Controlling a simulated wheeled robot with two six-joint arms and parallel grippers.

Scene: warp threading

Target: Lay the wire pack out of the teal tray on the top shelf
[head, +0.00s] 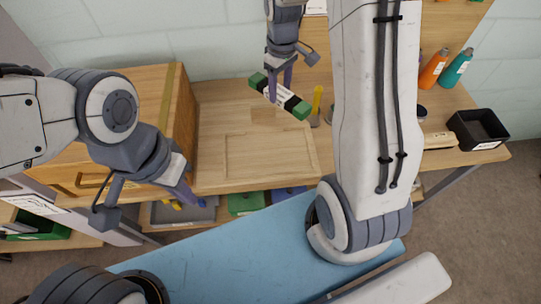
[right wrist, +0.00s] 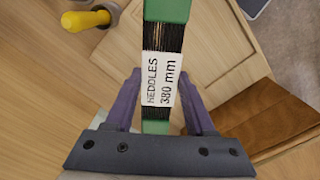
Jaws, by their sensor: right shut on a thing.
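The wire pack (head: 294,105) is a long bundle of dark wires with green ends and a white label. My right gripper (head: 279,84) is shut on it and holds it over the wooden bench top. In the right wrist view the pack (right wrist: 162,75), labelled "HEDDLES 380 mm", lies between the two purple fingers. My left gripper (head: 184,193) hangs empty at the bench's front left; its fingers overlap, so its opening is unclear. I cannot identify a teal tray or the top shelf with certainty.
A wooden cabinet (head: 140,90) stands on the left. A yellow-handled tool (head: 317,100) stands near the pack, also in the wrist view (right wrist: 88,19). A black bin (head: 478,128) and orange and teal bottles (head: 433,68) stand at right. Grey and green trays (head: 246,203) sit below the bench.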

